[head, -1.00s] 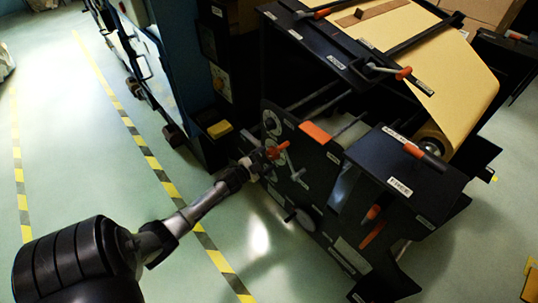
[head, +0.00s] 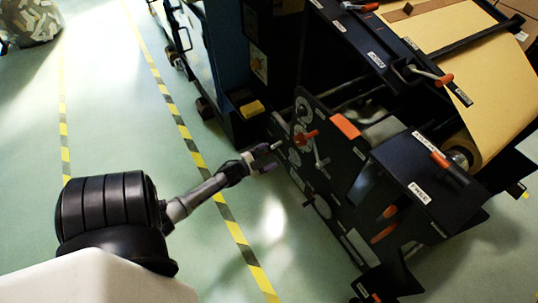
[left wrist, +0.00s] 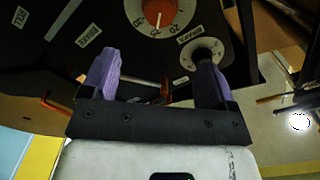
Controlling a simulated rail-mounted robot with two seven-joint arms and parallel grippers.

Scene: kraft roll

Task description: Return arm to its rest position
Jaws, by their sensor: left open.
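My left arm reaches in from the lower left in the head view. My left gripper (head: 268,158) is open and empty, just left of the machine's dark side panel (head: 336,190) and a small way off it. In the left wrist view its two purple fingers (left wrist: 156,78) stand apart with nothing between them. Beyond them are a dial with an orange knob (left wrist: 158,12) and a smaller grey dial (left wrist: 203,54). The panel's orange knob (head: 306,137) also shows in the head view. My right gripper is not in view.
The kraft paper roll (head: 470,45) lies over the machine at the upper right. Orange-tipped levers stick out of the machine, such as the top one (head: 443,79). Open green floor (head: 110,130) with yellow-black tape (head: 190,143) lies to the left.

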